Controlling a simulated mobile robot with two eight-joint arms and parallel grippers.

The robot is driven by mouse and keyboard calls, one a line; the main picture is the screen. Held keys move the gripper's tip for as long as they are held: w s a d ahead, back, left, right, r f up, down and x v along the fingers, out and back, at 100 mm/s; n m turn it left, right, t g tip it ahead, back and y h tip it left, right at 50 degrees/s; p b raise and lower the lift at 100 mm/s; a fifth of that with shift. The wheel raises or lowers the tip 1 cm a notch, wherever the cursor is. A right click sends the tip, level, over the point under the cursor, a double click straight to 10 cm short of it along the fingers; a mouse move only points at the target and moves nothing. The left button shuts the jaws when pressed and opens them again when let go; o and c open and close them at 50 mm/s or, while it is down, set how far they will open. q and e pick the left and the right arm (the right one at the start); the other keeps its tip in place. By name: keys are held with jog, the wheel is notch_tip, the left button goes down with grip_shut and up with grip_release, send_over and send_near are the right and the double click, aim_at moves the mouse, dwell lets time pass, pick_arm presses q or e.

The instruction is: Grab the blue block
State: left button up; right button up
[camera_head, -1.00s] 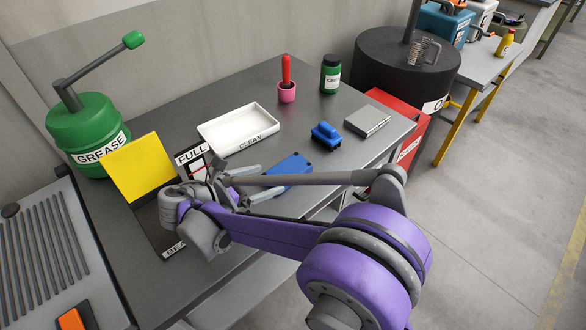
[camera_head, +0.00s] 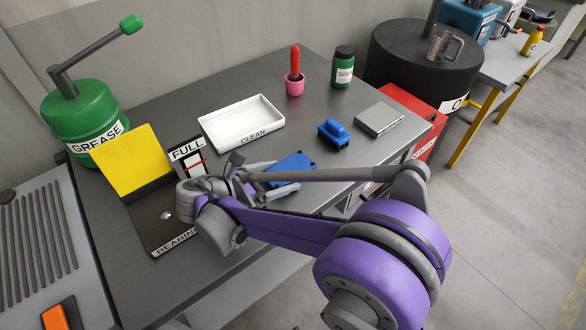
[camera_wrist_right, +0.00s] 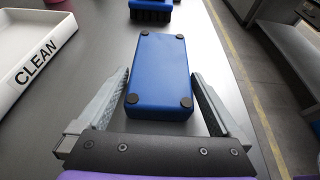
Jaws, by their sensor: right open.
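The blue block (camera_head: 290,168) lies flat on the grey table, partly behind my right arm in the head view. In the right wrist view the blue block (camera_wrist_right: 160,65) has dark round pads at its corners. My right gripper (camera_wrist_right: 159,78) is open, with one finger on each side of the near part of the block. A gap shows between the block and each finger. My right gripper (camera_head: 284,177) also shows beside the block in the head view. My left gripper is not in view.
A blue brush-like tool (camera_head: 334,133) lies beyond the block, with a grey box (camera_head: 378,120) to its right. The white CLEAN tray (camera_head: 241,122) is at the back left. A black stand with a yellow panel (camera_head: 132,160) is left of my gripper.

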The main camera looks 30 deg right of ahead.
jog(key=shift+a, duration=0.2)
jog(key=shift+c, duration=0.7)
jog(key=c, duration=1.3)
jog(key=shift+r, duration=0.1)
